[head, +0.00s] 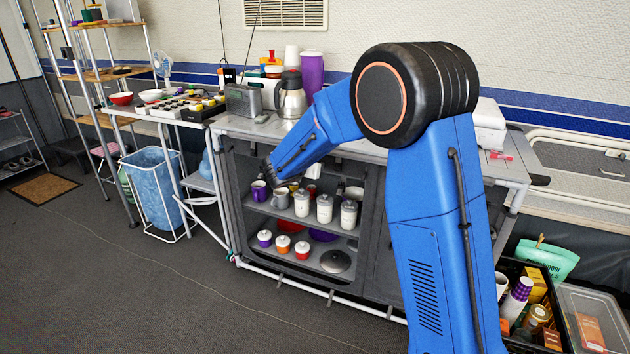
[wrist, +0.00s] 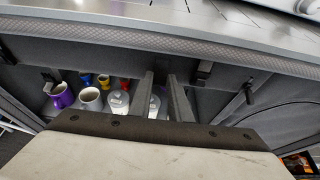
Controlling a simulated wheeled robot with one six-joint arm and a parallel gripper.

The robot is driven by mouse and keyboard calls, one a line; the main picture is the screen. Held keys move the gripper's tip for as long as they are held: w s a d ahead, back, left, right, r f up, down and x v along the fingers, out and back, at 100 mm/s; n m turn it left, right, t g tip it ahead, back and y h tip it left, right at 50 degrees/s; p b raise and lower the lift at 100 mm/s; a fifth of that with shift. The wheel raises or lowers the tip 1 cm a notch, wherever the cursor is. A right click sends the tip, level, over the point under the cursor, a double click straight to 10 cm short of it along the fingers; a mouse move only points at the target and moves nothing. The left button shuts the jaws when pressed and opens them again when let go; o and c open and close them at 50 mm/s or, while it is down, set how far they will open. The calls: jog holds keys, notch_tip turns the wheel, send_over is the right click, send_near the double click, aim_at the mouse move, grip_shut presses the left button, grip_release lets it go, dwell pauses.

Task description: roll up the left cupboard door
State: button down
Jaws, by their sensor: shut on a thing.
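The left cupboard (head: 240,215) stands open at the front, with its shelves in sight. Its dark grey fabric door (wrist: 100,58) is gathered in a band just under the counter edge in the wrist view. My gripper (wrist: 161,76) is at this band, with its two dark fingers reaching up to it, shut on the door fabric. The exact grip spot is small and dark. In the head view my blue arm hides the fingers and most of the band.
Inside are a purple mug (head: 259,190), white canisters (head: 325,208) and a pot lid (head: 335,261). Small dark fasteners, one of them a buckle (wrist: 203,71), hang under the counter (head: 345,146). A crate (head: 515,270) stands at right; the floor (head: 140,290) in front is clear.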

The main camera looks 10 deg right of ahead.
jog(key=shift+r, duration=0.65)
jog(key=c, duration=1.6)
grip_release()
jog(key=shift+r, duration=0.15)
jog(key=shift+c, duration=0.2)
jog(key=v, duration=1.7)
jog(key=shift+s+a, duration=0.2)
jog(key=shift+s, duration=0.05)
jog(key=shift+d, duration=0.1)
